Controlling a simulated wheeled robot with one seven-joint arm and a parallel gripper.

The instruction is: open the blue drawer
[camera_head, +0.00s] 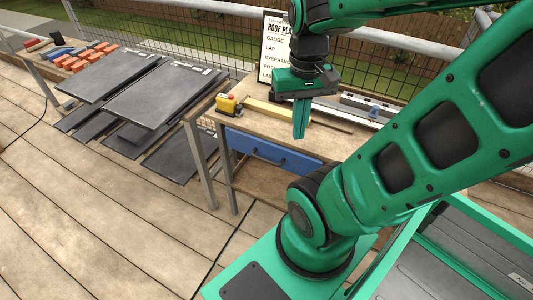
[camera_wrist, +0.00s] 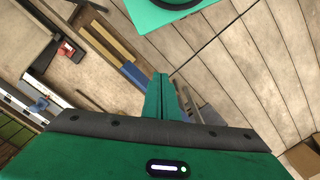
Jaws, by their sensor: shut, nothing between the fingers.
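The blue drawer (camera_head: 270,154) is set in the front of the wooden workbench (camera_head: 222,119), below its top, with a dark bar handle (camera_head: 268,157) across its face. It looks shut. My gripper (camera_head: 299,136) is shut and empty, with its green fingers pointing down. In the head view the fingers overlap the bench front and the right part of the drawer; I cannot tell the exact gap. In the wrist view the closed fingers (camera_wrist: 160,78) show in the middle, and a blue strip of the drawer front (camera_wrist: 135,75) shows beside them.
A sign board (camera_head: 275,45) stands behind. Dark slates (camera_head: 150,95) lie at left. The deck (camera_head: 120,230) in front is clear.

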